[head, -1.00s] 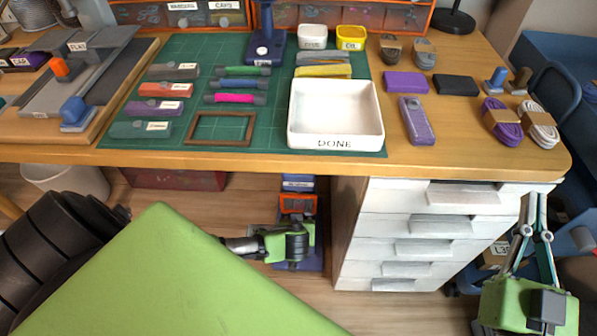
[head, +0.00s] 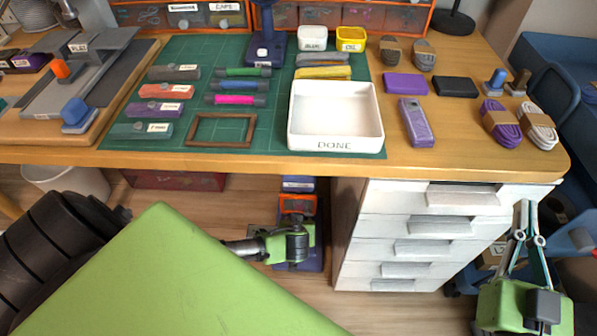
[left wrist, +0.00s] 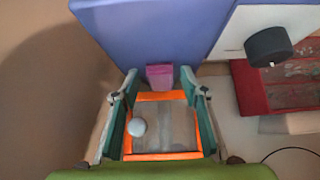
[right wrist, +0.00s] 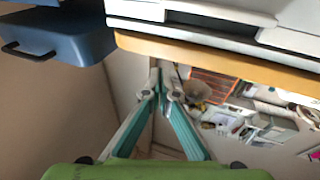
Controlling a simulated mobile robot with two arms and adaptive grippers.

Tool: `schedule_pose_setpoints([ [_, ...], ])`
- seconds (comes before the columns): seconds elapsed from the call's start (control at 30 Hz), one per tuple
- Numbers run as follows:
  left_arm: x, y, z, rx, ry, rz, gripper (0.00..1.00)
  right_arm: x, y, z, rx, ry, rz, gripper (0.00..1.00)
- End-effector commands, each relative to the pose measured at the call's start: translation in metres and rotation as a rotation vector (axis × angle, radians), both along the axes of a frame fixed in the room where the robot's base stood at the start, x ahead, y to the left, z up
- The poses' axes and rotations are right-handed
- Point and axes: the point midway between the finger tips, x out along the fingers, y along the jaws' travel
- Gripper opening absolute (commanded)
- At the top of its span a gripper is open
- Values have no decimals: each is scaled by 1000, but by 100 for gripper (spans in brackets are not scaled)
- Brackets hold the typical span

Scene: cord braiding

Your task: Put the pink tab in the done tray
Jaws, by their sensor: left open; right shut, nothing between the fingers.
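The done tray (head: 336,145) is white, open and empty on the front of the green mat. In the left wrist view a small pink block (left wrist: 159,76), which looks like the pink tab, sits at the edge of a blue-violet panel (left wrist: 150,35). My left gripper (left wrist: 158,84) is open, with its fingers either side of the block's near end; contact cannot be told. In the head view my left arm (head: 285,243) reaches low under the desk and its fingertips are hidden. My right gripper (head: 525,207) is shut and empty beside the drawers; its fingers show in the right wrist view (right wrist: 163,84).
An orange-rimmed box (left wrist: 163,156) lies below my left fingers. White drawers (head: 400,225) stand right of my left arm. On the mat are several labelled bars, a pink-banded tool (head: 234,100) and a brown frame (head: 221,144). A red box (left wrist: 275,88) stands to the right.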

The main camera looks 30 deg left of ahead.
Motion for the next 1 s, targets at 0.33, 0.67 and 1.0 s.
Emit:
schedule_pose_setpoints([
  [0.33,0,0,0,1,0,1,11,0,0,1,1,-2,-1,0],
  [0.67,-5,-3,1,1,1,0,8,2,-1,-11,-17,53,-3,0],
  [1.0,-14,-9,1,1,0,-1,8,2,-5,-35,-45,163,-10,0],
])
